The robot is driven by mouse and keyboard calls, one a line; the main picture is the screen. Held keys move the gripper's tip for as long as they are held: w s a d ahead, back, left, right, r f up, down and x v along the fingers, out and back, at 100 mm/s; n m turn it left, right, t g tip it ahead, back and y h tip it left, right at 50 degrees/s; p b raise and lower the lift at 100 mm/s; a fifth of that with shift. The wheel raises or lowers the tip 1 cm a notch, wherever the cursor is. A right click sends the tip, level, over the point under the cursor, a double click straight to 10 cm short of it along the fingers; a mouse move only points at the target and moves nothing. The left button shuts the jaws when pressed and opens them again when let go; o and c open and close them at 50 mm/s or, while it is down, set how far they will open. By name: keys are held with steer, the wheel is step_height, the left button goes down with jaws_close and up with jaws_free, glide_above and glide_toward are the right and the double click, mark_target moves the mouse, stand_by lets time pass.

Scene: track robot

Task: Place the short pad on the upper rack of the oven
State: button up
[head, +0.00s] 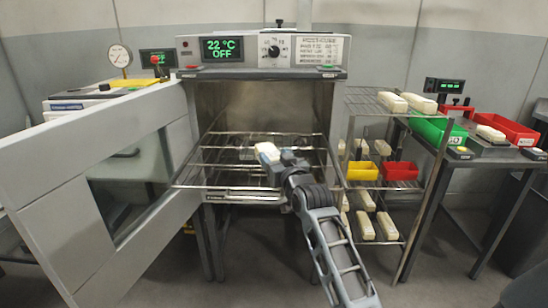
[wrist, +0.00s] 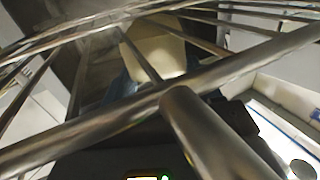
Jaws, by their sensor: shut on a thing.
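The cream short pad (head: 266,151) is at the tip of my gripper (head: 277,159), which is shut on it, in front of the open oven (head: 262,105). The oven's wire rack (head: 222,166) extends forward out of the chamber. In the head view the pad appears over the rack's middle. In the wrist view the pad (wrist: 155,48) shows behind thick metal rack bars (wrist: 215,78), which cross close to the camera. Whether the pad touches the bars I cannot tell. My arm hides the rack's right front part.
The oven door (head: 95,185) stands open at the left. A wire shelf (head: 370,185) at the right holds several cream pads, a yellow bin (head: 362,171) and a red bin (head: 400,171). The oven display (head: 221,49) reads 22 °C OFF.

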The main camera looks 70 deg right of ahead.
steer(key=shift+f, duration=0.15)
steer(key=o, duration=1.1)
steer(key=shift+c, duration=0.2)
steer(key=shift+r, duration=0.2)
steer(key=b+v, duration=0.1)
steer(key=v, duration=1.1)
